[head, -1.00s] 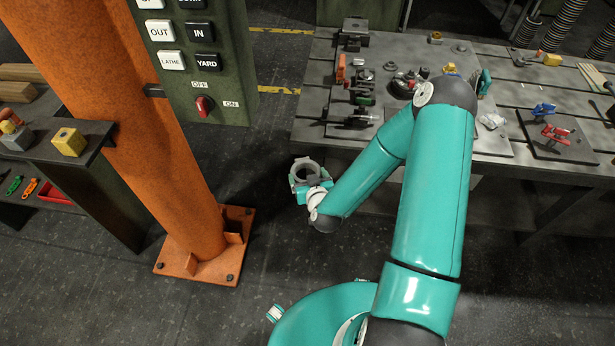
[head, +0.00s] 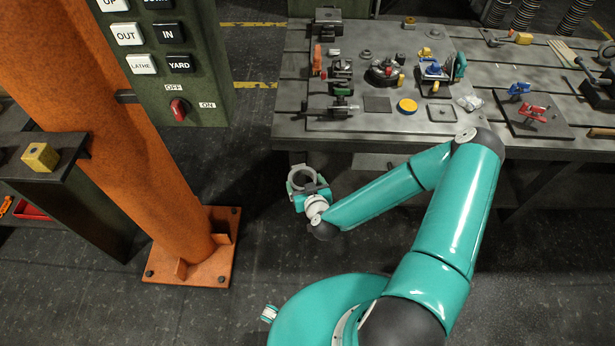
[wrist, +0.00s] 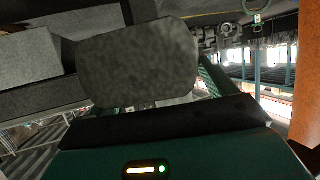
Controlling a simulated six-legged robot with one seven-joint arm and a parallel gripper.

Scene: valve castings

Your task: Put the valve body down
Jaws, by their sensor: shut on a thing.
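The valve body (head: 301,171) is a grey, ring-shaped casting in my gripper (head: 304,185). My gripper is shut on it and holds it in front of the bench's left part, over the dark floor. In the wrist view a grey, rough-surfaced block, probably part of the casting (wrist: 138,62), fills the space just beyond the gripper's dark edge. The jaws hide part of the casting, and I cannot make out the contact with the fingers.
The slotted steel bench (head: 450,170) holds clamps, a round fixture (head: 384,72), a dark square plate (head: 377,104), a yellow disc (head: 407,106) and a red-handled part (head: 533,113). An orange column (head: 150,150) and a button panel (head: 165,60) stand left. Floor between is clear.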

